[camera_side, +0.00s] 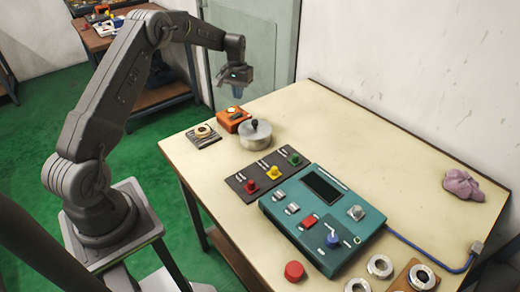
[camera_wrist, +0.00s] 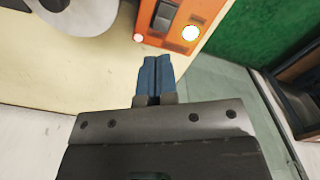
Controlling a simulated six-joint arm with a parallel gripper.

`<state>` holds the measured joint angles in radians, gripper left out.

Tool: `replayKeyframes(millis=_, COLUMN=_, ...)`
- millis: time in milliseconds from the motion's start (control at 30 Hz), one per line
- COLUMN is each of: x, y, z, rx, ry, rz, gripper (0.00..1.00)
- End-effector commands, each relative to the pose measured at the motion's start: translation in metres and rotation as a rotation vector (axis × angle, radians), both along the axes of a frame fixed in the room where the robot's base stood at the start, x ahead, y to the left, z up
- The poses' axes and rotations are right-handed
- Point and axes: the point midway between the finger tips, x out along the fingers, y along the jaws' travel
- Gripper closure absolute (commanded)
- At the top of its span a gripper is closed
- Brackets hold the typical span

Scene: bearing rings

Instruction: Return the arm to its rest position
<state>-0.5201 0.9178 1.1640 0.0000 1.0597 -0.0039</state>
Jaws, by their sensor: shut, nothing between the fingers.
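My arm reaches over the far left end of the cream table (camera_side: 350,130). My gripper (camera_side: 237,92) hangs above the table's far edge, fingers pointing down, near an orange box (camera_side: 231,119). In the wrist view the blue fingers of my gripper (camera_wrist: 155,62) are pressed together with nothing between them. The orange box (camera_wrist: 180,22) lies just beyond the fingertips there, apart from them as far as I can tell.
A round metal pot (camera_side: 254,136) stands beside the orange box. A dark plate with a ring (camera_side: 203,132), a button panel (camera_side: 268,172) and a teal control box (camera_side: 322,215) are nearby. Several metal rings (camera_side: 380,266) and a purple cloth (camera_side: 461,185) lie further right.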

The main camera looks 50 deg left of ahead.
Motion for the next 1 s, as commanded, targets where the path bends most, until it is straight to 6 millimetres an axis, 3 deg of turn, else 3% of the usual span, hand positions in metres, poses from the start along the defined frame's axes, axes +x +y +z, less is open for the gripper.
replayKeyframes(millis=233, x=0.0, y=0.0, z=0.001, rx=0.001, ry=-0.001, rz=-0.001, gripper=1.0)
replayKeyframes(millis=367, x=0.0, y=-0.012, z=0.019, rx=0.009, ry=-0.016, rz=-0.018, gripper=1.0)
replayKeyframes(millis=533, x=-0.011, y=-0.055, z=0.08, rx=0.036, ry=-0.07, rz=-0.08, gripper=1.0)
replayKeyframes(millis=667, x=-0.034, y=-0.098, z=0.129, rx=0.058, ry=-0.12, rz=-0.14, gripper=1.0)
replayKeyframes(millis=800, x=-0.068, y=-0.143, z=0.172, rx=0.079, ry=-0.176, rz=-0.204, gripper=1.0)
replayKeyframes(millis=1000, x=-0.131, y=-0.2, z=0.213, rx=0.102, ry=-0.26, rz=-0.294, gripper=1.0)
